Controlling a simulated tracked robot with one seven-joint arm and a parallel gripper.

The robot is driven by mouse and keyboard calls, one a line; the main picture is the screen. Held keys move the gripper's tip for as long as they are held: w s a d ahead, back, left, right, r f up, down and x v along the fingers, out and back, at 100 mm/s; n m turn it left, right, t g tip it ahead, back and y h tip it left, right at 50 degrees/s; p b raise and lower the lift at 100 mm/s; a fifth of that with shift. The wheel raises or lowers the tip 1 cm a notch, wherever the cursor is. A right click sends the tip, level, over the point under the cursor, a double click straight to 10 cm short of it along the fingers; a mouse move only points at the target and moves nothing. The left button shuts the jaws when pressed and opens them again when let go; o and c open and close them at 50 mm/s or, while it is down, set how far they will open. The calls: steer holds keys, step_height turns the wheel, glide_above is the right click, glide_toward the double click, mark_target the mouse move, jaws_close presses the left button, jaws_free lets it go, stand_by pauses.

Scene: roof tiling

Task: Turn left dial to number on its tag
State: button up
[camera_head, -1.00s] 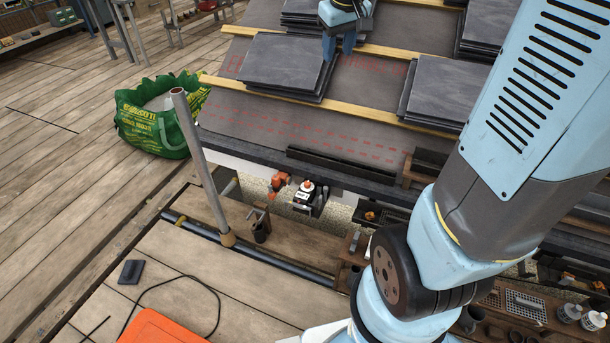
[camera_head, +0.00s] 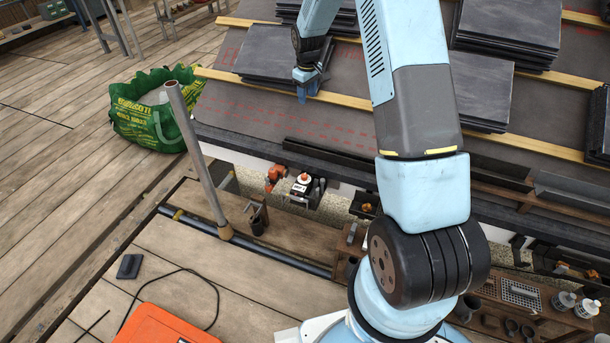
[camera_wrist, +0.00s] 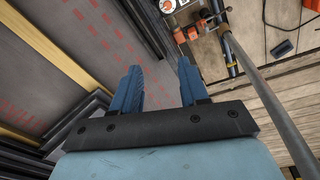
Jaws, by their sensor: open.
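My gripper (camera_head: 306,92) is over the lower part of the roof, beside a stack of slates, in the head view. In the wrist view its two blue fingers (camera_wrist: 158,72) are apart with nothing between them. A small white unit with an orange round top (camera_head: 303,180) stands below the roof edge. In the wrist view a round white face with an orange centre (camera_wrist: 168,5) shows at the top edge, partly cut off. I cannot tell whether this is the left dial. No tag number can be read.
Slate stacks (camera_head: 268,58) lie on the roof along wooden battens (camera_head: 350,101). A grey upright pole (camera_head: 200,160) stands left of the white unit, and an orange tool (camera_head: 274,174) is close beside it. A green bag (camera_head: 150,125) sits on the deck at left.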

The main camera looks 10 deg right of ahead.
steer(key=w+f+n, duration=0.1)
steer(key=w+f, duration=0.2)
steer(key=f, duration=1.2)
steer(key=n+g, duration=0.1)
steer(key=g, duration=0.1)
glide_above(304, 175)
step_height(304, 175, down, 15)
step_height(304, 175, down, 14)
steer(key=shift+s+r, duration=0.1)
steer(key=shift+c, duration=0.4)
